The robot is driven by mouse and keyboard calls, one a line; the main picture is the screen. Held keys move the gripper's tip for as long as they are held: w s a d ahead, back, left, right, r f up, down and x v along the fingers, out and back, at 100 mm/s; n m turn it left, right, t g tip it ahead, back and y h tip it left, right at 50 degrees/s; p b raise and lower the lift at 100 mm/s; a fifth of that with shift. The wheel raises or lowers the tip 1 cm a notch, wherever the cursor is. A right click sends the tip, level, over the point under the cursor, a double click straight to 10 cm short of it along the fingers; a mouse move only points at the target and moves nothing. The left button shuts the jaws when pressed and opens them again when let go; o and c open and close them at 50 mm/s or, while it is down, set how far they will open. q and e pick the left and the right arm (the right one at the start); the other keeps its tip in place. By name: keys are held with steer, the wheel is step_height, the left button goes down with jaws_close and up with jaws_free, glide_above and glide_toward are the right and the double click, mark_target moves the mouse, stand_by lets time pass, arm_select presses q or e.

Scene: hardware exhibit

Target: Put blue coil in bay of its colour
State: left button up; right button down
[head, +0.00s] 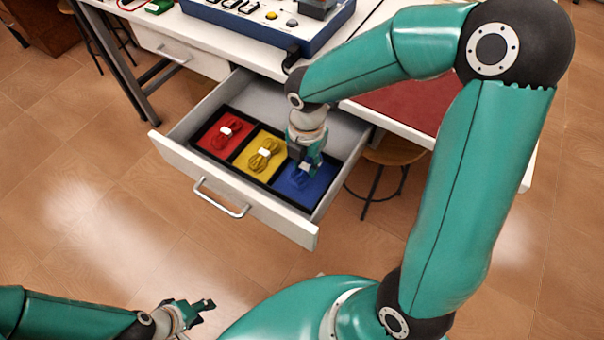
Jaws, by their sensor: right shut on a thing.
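The open drawer holds a black tray (236,158) with a red bay (208,143), a yellow bay (275,142) and a blue bay (318,190). A red coil (228,132) lies in the red bay and a yellow coil (263,156) in the yellow bay. My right gripper (306,170) points down over the blue bay, shut on the blue coil (301,181). The coil is partly hidden by the fingers; I cannot tell whether it touches the bay floor. My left gripper (205,310) is open and empty, low over the floor at the bottom left.
The white drawer (270,222) is pulled out below the white table (240,62). A blue panel with knobs (262,22) stands on the table. A stool (392,152) is right of the drawer. Floor in front is clear.

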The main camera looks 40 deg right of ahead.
mark_target(306, 166)
steer(key=shift+f+b, duration=0.4)
steer(key=shift+f, duration=1.45)
steer(key=shift+f, duration=0.1)
steer(key=c, duration=0.9)
jaws_free()
steer(key=shift+r, duration=0.5)
step_height(306, 166, up, 11)
steer(key=p, duration=0.2)
steer(key=shift+r+p, duration=0.15)
steer(key=shift+p, duration=0.25)
